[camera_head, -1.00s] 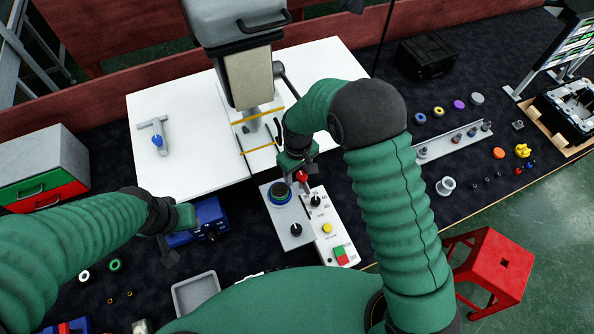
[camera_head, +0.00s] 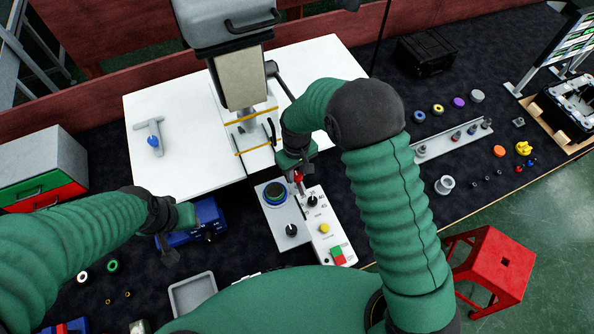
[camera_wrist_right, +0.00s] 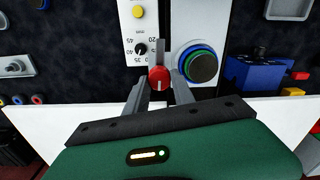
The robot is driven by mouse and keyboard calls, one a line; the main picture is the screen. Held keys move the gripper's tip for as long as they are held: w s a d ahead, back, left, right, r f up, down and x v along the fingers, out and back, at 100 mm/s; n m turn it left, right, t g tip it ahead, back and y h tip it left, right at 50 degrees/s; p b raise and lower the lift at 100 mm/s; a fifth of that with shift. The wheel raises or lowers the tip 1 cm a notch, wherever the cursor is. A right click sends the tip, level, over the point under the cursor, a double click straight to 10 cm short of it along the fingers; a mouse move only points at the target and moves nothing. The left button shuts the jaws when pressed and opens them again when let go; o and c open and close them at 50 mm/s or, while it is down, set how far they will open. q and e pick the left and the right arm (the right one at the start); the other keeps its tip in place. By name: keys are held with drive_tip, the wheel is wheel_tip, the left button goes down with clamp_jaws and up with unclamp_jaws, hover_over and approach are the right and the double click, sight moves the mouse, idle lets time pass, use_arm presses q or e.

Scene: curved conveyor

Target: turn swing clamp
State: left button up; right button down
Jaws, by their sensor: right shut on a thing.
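The swing clamp, with a red round top (camera_head: 298,178) and a short grey bar, stands at the far end of the control panel. In the right wrist view its red top (camera_wrist_right: 159,77) sits between the two grey fingers, with the bar pointing away from the hand. My right gripper (camera_wrist_right: 158,90) is shut on the swing clamp; in the head view the gripper (camera_head: 297,170) partly covers it. My left gripper (camera_head: 170,246) hangs beside a blue device (camera_head: 207,218); its fingers are too small to tell open from shut.
Right beside the clamp are a blue-green ringed dial (camera_head: 274,193) and a black knob (camera_head: 311,200) with a scale. A grey machine head (camera_head: 240,80) with black levers stands just behind. A yellow button (camera_head: 324,228) is nearer on the panel.

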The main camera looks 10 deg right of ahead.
drive_tip(key=shift+w+m, duration=0.2)
drive_tip(key=shift+m, duration=0.5)
drive_tip(key=shift+a+m, duration=0.1)
drive_tip(key=shift+m, duration=0.3)
drive_tip(key=m, duration=0.2)
drive_tip(key=shift+d+r+m+b, duration=0.1)
drive_tip(key=shift+d+m+b, duration=0.1)
drive_tip(key=shift+m+b, duration=0.15)
drive_tip(key=m, duration=0.3)
drive_tip(key=shift+m, duration=0.25)
drive_tip(key=m, duration=0.3)
drive_tip(key=shift+m, duration=0.3)
drive_tip(key=shift+s+d+m+p, duration=0.1)
drive_tip(key=shift+m+p, duration=0.7)
drive_tip(key=shift+m, duration=1.8)
